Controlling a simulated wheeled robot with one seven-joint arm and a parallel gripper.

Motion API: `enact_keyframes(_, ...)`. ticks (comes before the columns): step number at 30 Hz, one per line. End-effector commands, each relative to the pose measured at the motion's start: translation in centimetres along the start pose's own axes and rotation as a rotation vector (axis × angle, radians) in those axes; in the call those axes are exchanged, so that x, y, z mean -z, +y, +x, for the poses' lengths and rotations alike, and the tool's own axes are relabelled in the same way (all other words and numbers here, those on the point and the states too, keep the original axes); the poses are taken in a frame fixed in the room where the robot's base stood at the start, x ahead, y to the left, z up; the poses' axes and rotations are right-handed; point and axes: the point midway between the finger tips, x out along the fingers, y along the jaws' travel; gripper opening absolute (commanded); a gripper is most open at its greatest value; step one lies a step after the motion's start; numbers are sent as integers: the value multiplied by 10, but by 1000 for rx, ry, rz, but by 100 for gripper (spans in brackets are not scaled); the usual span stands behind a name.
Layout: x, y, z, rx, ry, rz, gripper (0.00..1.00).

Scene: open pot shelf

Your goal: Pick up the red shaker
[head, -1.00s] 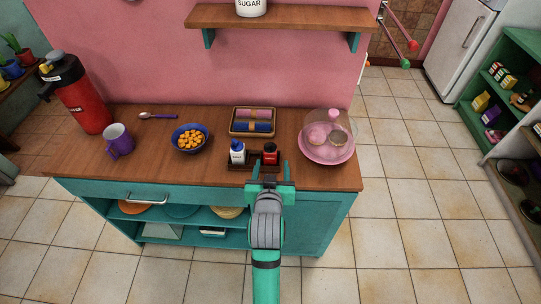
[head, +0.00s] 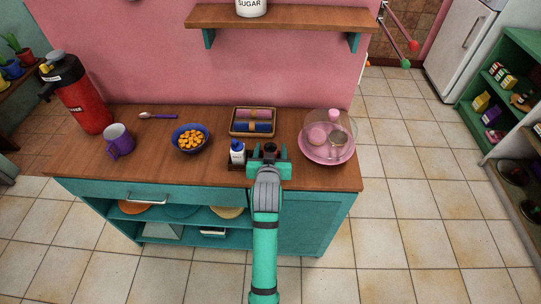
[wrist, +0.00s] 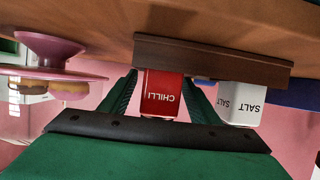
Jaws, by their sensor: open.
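The red shaker, labelled CHILLI, shows in the wrist view (wrist: 161,95), upside down in that picture. In the head view only its dark top (head: 270,148) shows above my gripper (head: 270,160). My gripper is open, with one finger on each side of the red shaker in the wrist view; I cannot tell whether either touches it. The white SALT shaker (wrist: 241,103) with a blue cap stands beside it, also in the head view (head: 237,153). Both shakers stand on a dark wooden holder (wrist: 215,60).
A pink cake stand (head: 325,154) under a clear dome is just right of my gripper. A tray of rolled cloths (head: 253,132) lies behind. A blue bowl (head: 190,150), purple mug (head: 119,147) and red flask (head: 85,105) are left. A wall shelf (head: 300,17) hangs above.

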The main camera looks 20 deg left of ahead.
Motion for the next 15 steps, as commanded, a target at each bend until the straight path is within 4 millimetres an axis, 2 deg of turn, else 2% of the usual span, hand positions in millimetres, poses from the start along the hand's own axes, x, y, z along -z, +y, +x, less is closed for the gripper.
enact_keyframes(4, 0, 0, 13, 1, 0, 0, 56)
enact_keyframes(11, 0, 0, 15, 0, 1, 0, 56)
enact_keyframes(12, 0, 0, 15, 0, 1, 0, 54)
enact_keyframes(15, 0, 0, 15, 0, 1, 0, 30)
